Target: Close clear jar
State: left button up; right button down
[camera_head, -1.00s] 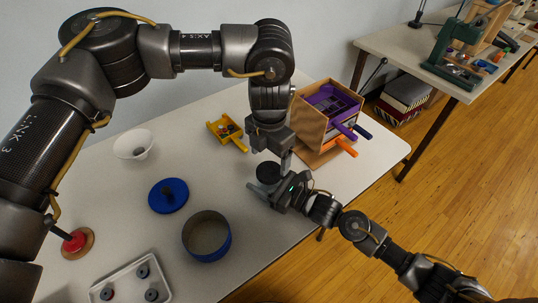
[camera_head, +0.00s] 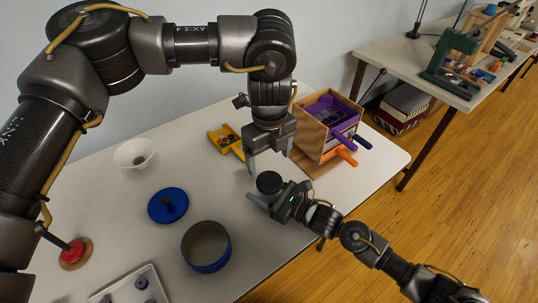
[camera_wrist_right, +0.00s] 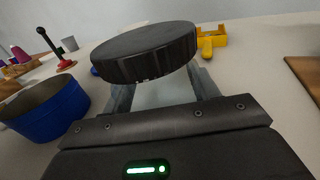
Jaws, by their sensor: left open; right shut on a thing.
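The clear jar (camera_wrist_right: 165,92) stands on the white table, its see-through body between the fingers of my right gripper (camera_wrist_right: 163,95). In the head view that gripper (camera_head: 268,197) is shut on the jar from the right. A round black lid (camera_head: 269,182) lies on top of the jar; it also shows large in the wrist view (camera_wrist_right: 145,52). I cannot tell how tightly it is seated. My left gripper (camera_head: 269,164) is open and empty, pointing down just above and behind the lid.
A blue tin (camera_head: 207,262), its blue knobbed lid (camera_head: 160,213), a white bowl (camera_head: 124,152) and a yellow holder (camera_head: 218,137) stand to the left. A wooden box (camera_head: 311,134) with purple trays stands close behind on the right. A white tray (camera_head: 97,297) is at the front left.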

aim_at(269, 181)
dwell(0.3)
pick_arm(q)
jog(key=shift+f, duration=4)
jog(key=shift+c, duration=0.2)
jog(key=c, duration=1)
jog(key=o, duration=1.2)
notch_tip(269, 181, up, 12)
